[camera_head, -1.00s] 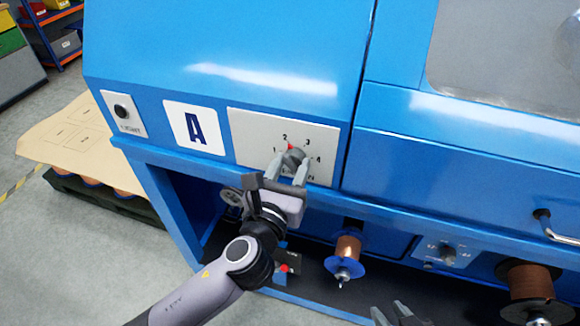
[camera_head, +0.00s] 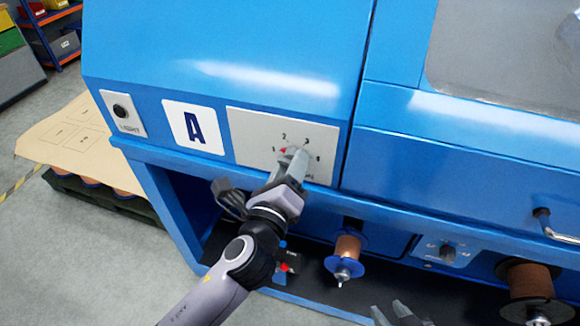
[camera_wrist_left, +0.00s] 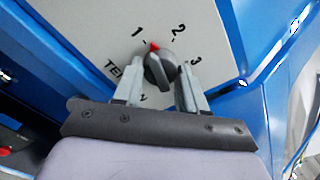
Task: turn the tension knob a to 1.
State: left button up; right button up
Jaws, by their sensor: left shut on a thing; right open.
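Tension knob A is a dark grey knob (camera_wrist_left: 160,70) with a red pointer mark, on a light panel (camera_head: 250,135) beside the big "A" label (camera_head: 194,127). Its red mark points between 1 and 2, closer to 1, in the left wrist view. My left gripper (camera_head: 288,165) is shut on the knob, one finger on each side; its fingers also show in the left wrist view (camera_wrist_left: 160,80). The gripper hides part of the panel's lower lettering. My right gripper (camera_head: 392,314) is open and empty at the bottom edge, only its fingertips showing.
The blue machine housing (camera_head: 230,60) surrounds the panel. Copper wire spools (camera_head: 347,248) hang below it, with a larger one (camera_head: 530,282) at right. A second small knob (camera_head: 447,253) sits lower right. A light switch plate (camera_head: 123,113) is at left.

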pick_arm(q)
jog(key=shift+n, duration=1.3)
pick_arm(e)
jog(key=shift+f, duration=0.1)
pick_arm(q)
jog(key=o, duration=1.1)
jog(key=shift+c, duration=0.2)
pick_arm(e)
jog(key=shift+s, duration=0.1)
